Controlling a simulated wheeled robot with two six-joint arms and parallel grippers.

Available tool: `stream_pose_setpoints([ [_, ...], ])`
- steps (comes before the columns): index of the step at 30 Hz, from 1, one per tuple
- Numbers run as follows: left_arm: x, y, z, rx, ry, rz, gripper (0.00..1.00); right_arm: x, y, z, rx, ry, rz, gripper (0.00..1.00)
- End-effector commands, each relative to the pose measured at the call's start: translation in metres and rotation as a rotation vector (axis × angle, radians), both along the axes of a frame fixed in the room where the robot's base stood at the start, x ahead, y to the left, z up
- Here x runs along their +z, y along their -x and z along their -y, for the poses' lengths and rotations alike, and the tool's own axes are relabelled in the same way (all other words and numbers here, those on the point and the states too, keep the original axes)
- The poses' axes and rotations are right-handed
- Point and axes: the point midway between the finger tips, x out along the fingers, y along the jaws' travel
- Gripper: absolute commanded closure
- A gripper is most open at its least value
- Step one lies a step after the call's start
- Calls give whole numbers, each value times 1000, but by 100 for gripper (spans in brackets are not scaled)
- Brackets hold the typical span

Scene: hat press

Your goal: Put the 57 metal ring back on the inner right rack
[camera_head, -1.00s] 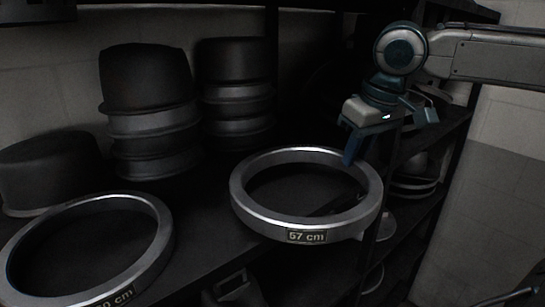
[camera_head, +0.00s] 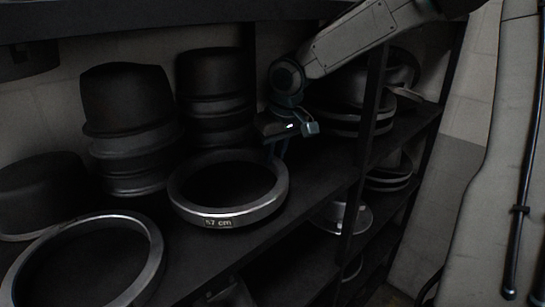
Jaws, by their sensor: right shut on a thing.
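The metal ring marked 57 cm (camera_head: 183,203) is a silver-grey band in the middle of the head view, at or just above the dark shelf (camera_head: 290,205). I cannot tell whether it touches the shelf. My right gripper (camera_head: 275,152) reaches in from the upper right and is shut on the ring's far right rim. The label faces the front. My left gripper is not in view.
A larger metal ring (camera_head: 152,262) lies on the shelf at the left front. Dark stacked hat forms (camera_head: 125,100) and (camera_head: 215,75) stand behind. A dark post (camera_head: 368,130) divides this shelf from more stacked forms (camera_head: 345,122) at right.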

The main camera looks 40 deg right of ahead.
Motion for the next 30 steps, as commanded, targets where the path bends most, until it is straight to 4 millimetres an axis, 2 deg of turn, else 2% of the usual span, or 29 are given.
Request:
stream_pose_setpoints([
  [4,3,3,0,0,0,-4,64,-3,-6,-2,-1,-1,1,100],
  [8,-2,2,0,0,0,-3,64,-22,-6,-2,1,-2,0,100],
  [12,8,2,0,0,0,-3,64,-32,-6,-2,-1,-1,0,100],
  [19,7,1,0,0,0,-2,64,-36,-6,-2,0,-1,3,100],
  [20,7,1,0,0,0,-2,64,-36,-6,-2,1,0,1,79],
  [23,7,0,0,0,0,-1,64,-36,-6,-2,1,0,1,59],
  [30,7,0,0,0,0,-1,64,-36,-6,-2,1,0,1,59],
])
